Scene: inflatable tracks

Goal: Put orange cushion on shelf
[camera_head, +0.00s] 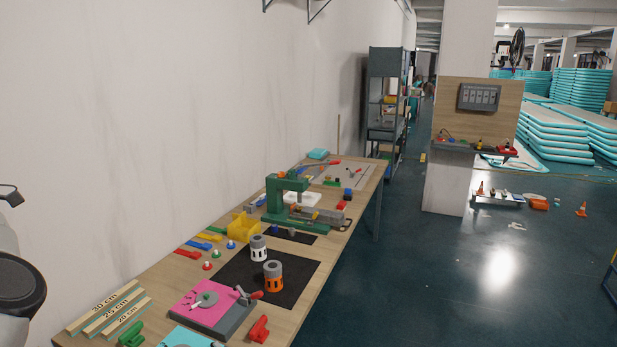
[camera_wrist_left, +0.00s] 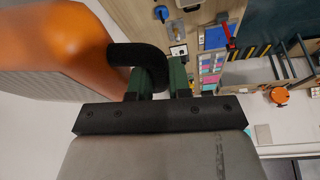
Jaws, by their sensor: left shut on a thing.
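My left gripper (camera_wrist_left: 158,78) is shut on the black curved handle (camera_wrist_left: 140,54) of a large orange thing, which looks like the orange cushion (camera_wrist_left: 75,40). The cushion fills the upper left of the left wrist view, and its far parts are cut off by the frame. Its underside or side looks grey and textured. The cushion and left gripper do not show in the head view; only part of my left arm is at the left edge. A tall grey shelf rack (camera_head: 372,62) stands against the wall beyond the workbench. My right gripper is not in view.
A long wooden workbench (camera_head: 304,299) along the wall holds a green machine, a yellow bin and several tools. A pillar (camera_head: 447,190) with a small tool ledge stands right of the rack. Orange cones and a low board lie on the floor. The dark floor (camera_head: 420,270) in front is clear.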

